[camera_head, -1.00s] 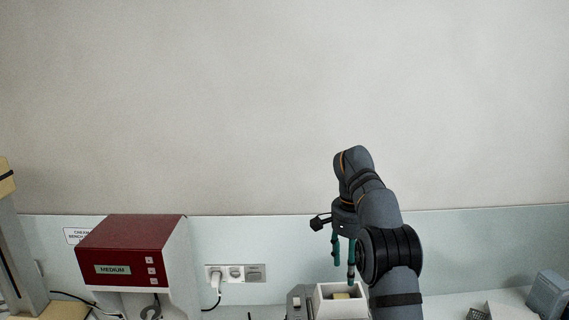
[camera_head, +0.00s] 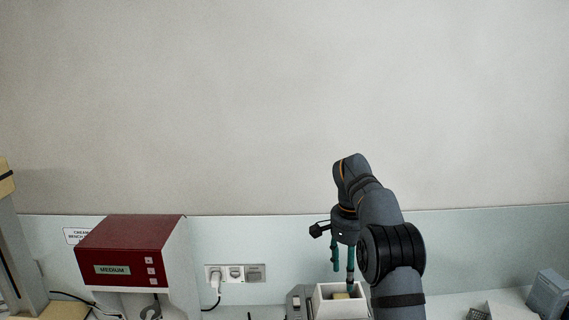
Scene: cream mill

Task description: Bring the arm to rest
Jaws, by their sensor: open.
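My gripper (camera_head: 343,263) shows at the lower right of the middle, at the end of my grey arm, with its teal fingers pointing down. It is open, and I see nothing between the fingers. The fingertips are just above a white open box (camera_head: 321,304). A small tan block (camera_head: 340,296) lies inside the box. The right finger's tip overlaps the box in this view, and I cannot tell whether it touches. My arm hides the box's right side.
A red and white machine marked MEDIUM (camera_head: 127,249) stands at the left. A grey device (camera_head: 298,301) sits left of the white box. Wall sockets (camera_head: 236,273) hold a plug and cable. A blue-grey container (camera_head: 549,293) stands at the far right.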

